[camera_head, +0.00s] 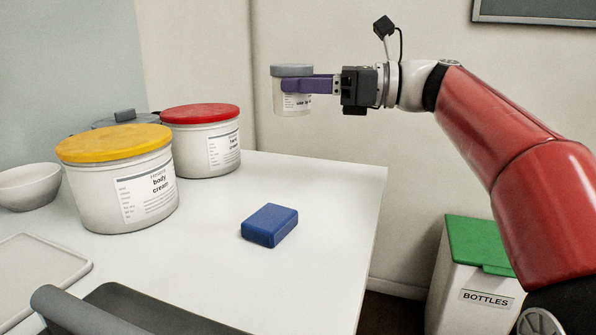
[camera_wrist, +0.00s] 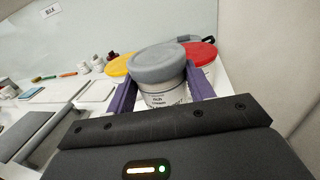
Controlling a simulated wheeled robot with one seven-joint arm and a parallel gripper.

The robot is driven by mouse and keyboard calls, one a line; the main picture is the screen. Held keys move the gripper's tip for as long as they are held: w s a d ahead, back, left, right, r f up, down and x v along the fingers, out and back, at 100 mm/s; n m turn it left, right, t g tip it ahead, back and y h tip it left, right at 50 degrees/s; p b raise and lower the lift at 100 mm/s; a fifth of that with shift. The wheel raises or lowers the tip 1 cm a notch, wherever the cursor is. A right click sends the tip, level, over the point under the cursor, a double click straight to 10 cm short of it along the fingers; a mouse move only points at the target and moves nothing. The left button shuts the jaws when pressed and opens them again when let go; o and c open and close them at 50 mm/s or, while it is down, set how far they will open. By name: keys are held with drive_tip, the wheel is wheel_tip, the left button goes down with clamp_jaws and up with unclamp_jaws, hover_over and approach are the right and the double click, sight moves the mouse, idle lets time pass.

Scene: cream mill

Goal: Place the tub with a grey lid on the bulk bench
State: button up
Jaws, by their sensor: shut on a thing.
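The tub with a grey lid (camera_head: 292,101) is small and white with a printed label. It is upright, held in the air above the far right part of the white bench (camera_head: 330,200). My gripper (camera_head: 308,84) comes from the right and is shut on the tub, its purple fingers on either side. In the wrist view the grey-lidded tub (camera_wrist: 158,72) sits between the two purple fingers (camera_wrist: 160,92). A sign reading "BULK" (camera_wrist: 50,11) is on the wall at the upper left of the wrist view. The tub's underside is clear of the bench.
A yellow-lidded tub (camera_head: 125,190) and a red-lidded tub (camera_head: 205,145) stand at the left. A grey-lidded vessel (camera_head: 122,117) is partly hidden behind them. A blue block (camera_head: 270,225), bowl (camera_head: 28,186) and tray (camera_head: 35,270) are also there. A green-lidded bin (camera_head: 470,270) stands right.

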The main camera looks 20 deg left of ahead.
wheel_tip(320, 180, down, 12)
drive_tip(key=b, duration=0.2)
drive_tip(key=shift+f+b, duration=0.2)
drive_tip(key=shift+b, duration=0.2)
drive_tip(key=shift+f, duration=0.1)
drive_tip(key=o, duration=1.1)
drive_tip(key=shift+o, duration=0.2)
drive_tip(key=d, duration=0.4)
drive_tip(key=w+d, duration=0.1)
drive_tip(key=d, duration=0.7)
drive_tip(key=shift+w+p, duration=0.2)
drive_tip(key=shift+p, duration=0.15)
